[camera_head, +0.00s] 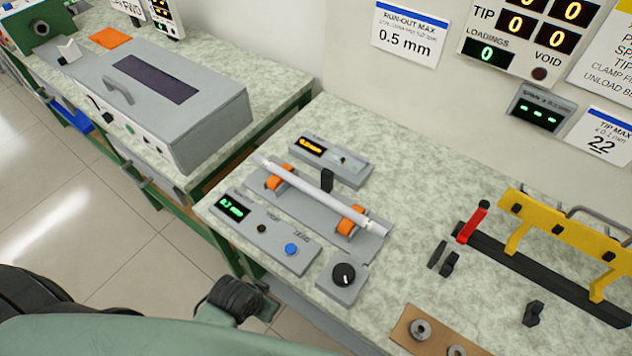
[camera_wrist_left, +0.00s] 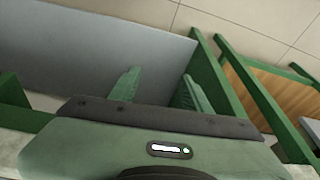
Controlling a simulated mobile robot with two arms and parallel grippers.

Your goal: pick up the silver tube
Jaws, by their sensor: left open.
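The silver tube (camera_head: 305,185) lies in the head view across two orange rollers (camera_head: 350,220) on a grey fixture (camera_head: 374,246) on the right-hand bench. It runs slanting from upper left to lower right. My left gripper (camera_wrist_left: 158,90) shows in the left wrist view with its two green fingers apart and nothing between them. A grey panel and green frame bars lie beyond the fingers. The tube is not in the wrist view. In the head view, part of my arm crosses the lower left, and its fingertips cannot be made out. My right gripper is in neither view.
Grey control boxes (camera_head: 262,234) stand close around the fixture. A yellow rack (camera_head: 560,235) with a red lever (camera_head: 472,222) stands to the right. A large grey box (camera_head: 165,100) sits on the left bench.

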